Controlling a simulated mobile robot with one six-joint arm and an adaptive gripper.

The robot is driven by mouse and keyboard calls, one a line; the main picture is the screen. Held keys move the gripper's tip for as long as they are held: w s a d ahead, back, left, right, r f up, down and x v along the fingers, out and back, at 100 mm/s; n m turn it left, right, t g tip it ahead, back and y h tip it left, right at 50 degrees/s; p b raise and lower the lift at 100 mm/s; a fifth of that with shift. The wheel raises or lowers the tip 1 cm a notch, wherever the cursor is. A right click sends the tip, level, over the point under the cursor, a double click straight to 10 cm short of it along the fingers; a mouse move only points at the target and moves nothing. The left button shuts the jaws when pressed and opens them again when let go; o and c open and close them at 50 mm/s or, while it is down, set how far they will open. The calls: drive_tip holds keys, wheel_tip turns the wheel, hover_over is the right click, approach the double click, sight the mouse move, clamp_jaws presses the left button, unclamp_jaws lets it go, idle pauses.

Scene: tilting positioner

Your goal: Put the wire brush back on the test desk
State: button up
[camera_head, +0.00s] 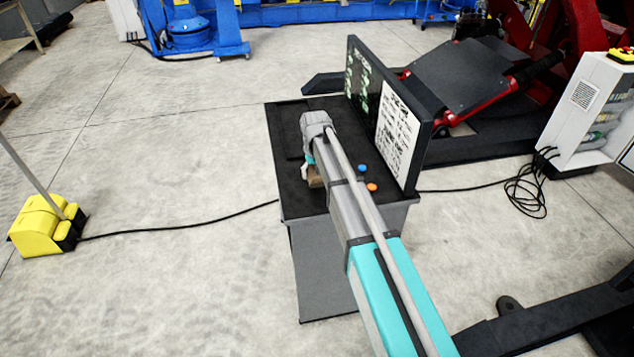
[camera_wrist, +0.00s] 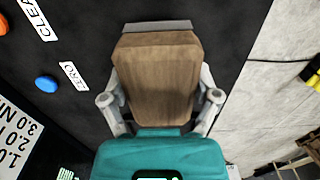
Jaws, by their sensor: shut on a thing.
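The wire brush (camera_wrist: 160,70) shows in the wrist view as a brown wooden block with a grey strip along its far edge. My gripper (camera_wrist: 160,100) is shut on it, one finger on each side. The test desk (camera_head: 290,205) is a dark-topped grey stand in the head view, and its black top (camera_wrist: 235,25) lies behind the brush in the wrist view. In the head view a small brown part of the brush (camera_head: 316,178) shows beside my arm, over the desk top. Whether the brush touches the desk, I cannot tell.
A black panel with a display and white sheet (camera_head: 398,135) stands along the desk's right side. A blue button (camera_head: 362,168) and an orange button (camera_head: 372,187) sit on the desk top. A yellow pedal (camera_head: 42,225) with a cable is on the floor at left.

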sight(314, 167)
drive_tip(key=shift+f, duration=0.1)
drive_tip(key=shift+w+a+f+b, duration=0.25)
drive_tip(key=shift+w+f+b, duration=0.15)
drive_tip(key=shift+f+b, duration=1.5)
drive_tip(key=shift+b, duration=0.15)
drive_tip(key=shift+f, duration=0.15)
drive_tip(key=o, duration=0.8)
wheel_tip(314, 167, up, 12)
drive_tip(key=p, duration=1.2)
drive_tip(key=shift+s, duration=0.1)
